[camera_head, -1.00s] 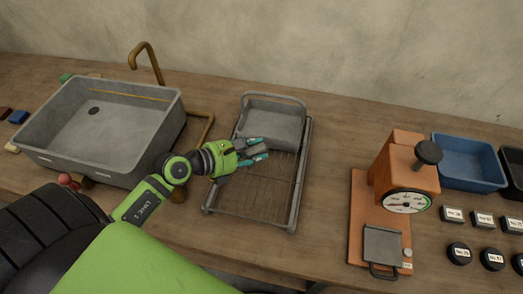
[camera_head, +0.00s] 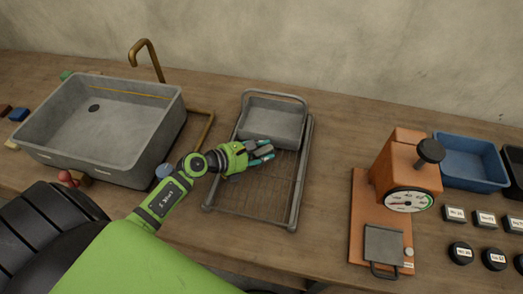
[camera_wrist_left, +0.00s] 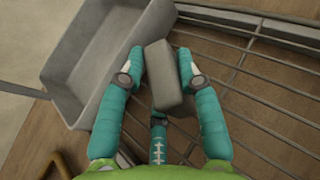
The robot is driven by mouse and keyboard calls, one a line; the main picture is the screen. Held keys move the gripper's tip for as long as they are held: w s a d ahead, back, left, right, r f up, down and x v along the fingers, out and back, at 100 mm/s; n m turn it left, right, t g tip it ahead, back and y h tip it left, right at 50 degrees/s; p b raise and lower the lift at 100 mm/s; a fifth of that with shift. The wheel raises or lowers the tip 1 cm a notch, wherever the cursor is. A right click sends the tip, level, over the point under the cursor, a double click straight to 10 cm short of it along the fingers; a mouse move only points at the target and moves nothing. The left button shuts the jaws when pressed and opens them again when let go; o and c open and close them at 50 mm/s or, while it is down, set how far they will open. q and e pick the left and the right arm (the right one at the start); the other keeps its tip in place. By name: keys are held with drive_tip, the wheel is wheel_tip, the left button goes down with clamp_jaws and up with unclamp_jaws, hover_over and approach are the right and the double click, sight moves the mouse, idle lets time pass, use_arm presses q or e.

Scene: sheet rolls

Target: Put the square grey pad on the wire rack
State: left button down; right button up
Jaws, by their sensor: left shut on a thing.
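My left gripper (camera_head: 262,152) is shut on the square grey pad (camera_wrist_left: 166,74), with its teal fingers on both sides of the pad in the left wrist view. The pad also shows between the fingertips in the head view (camera_head: 262,153). The gripper and pad are over the wire rack (camera_head: 262,190), close to the grey tray at its far end. Whether the pad touches the wires I cannot tell. My right gripper is not in view.
A grey tray (camera_head: 272,120) sits on the far end of the rack. A grey sink (camera_head: 70,160) with a brass tap (camera_head: 147,60) is at the left. An orange dial device (camera_head: 405,175) and a blue bin (camera_head: 468,162) stand at the right. The near part of the rack is clear.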

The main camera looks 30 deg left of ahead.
use_arm(q)
drive_tip(key=c, duration=0.9)
unclamp_jaws()
drive_tip(key=shift+f, duration=0.1)
drive_tip(key=shift+o, duration=0.2)
drive_tip(key=b+v, duration=0.1)
drive_tip(key=v, duration=1)
drive_tip(key=shift+b, duration=0.35)
drive_tip(key=shift+s+a+r, duration=0.3)
drive_tip(key=shift+s+r, duration=0.05)
drive_tip(key=shift+s, duration=0.05)
